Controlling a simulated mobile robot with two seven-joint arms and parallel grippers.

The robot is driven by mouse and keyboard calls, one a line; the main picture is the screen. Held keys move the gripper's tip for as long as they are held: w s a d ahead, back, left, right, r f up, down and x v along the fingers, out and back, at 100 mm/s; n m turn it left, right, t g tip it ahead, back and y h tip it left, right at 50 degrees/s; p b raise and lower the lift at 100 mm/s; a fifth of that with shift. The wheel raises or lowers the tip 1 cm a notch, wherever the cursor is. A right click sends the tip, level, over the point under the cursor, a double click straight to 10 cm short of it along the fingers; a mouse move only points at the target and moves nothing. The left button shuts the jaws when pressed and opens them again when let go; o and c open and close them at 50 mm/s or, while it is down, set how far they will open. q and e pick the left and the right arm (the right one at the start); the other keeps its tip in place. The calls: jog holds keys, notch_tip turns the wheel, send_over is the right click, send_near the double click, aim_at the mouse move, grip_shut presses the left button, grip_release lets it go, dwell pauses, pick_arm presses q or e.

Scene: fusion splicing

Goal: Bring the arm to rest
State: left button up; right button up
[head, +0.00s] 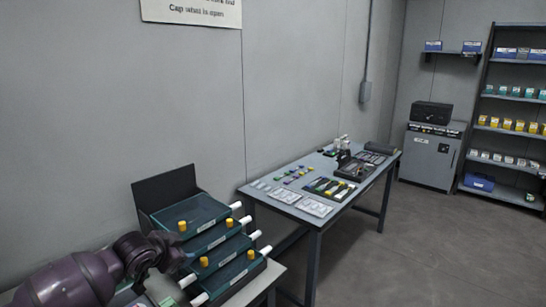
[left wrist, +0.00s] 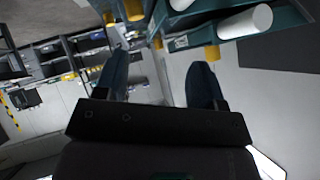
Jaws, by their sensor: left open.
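My left arm comes in from the lower left of the head view, purple and bent. Its dark wrist end (head: 150,253) is close beside the stacked teal trays (head: 215,243), on their left. In the left wrist view my left gripper (left wrist: 160,75) shows two dark blue fingers spread apart with nothing between them. Beyond the fingers, the teal trays (left wrist: 230,28) with white tubes and yellow knobs show at the top of that view. I cannot tell whether the gripper touches a tray. My right gripper is in neither view.
The trays stand on a near table (head: 268,278). A longer work table (head: 322,219) with tools and small parts is to its right. A grey cabinet (head: 432,160) and a stocked shelf rack (head: 510,97) stand at the far right. Open floor (head: 420,255) lies in front.

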pick_arm(q)
jog(key=s+d+f+n+t+h, duration=0.15)
jog(key=s+d+f+t, duration=0.3)
jog(key=s, duration=0.55)
jog(key=s+a+f+n+g+y, duration=0.1)
jog(key=s+a+f+n, duration=0.1)
jog(key=s+f, duration=0.3)
jog(key=s+a+f+n+g+y, duration=0.1)
jog(key=s+f, duration=0.5)
jog(key=s, duration=0.6)
jog(key=s+a+f+n+g+y, duration=0.1)
jog(key=s+a+f+n+y, duration=0.2)
jog(key=s, duration=0.6)
notch_tip(320, 180, down, 2)
jog(key=shift+s+a+f+n, duration=0.2)
jog(key=shift+a+n, duration=0.25)
jog(key=shift+a, duration=0.35)
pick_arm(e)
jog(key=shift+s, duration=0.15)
pick_arm(q)
jog(key=shift+w, duration=0.1)
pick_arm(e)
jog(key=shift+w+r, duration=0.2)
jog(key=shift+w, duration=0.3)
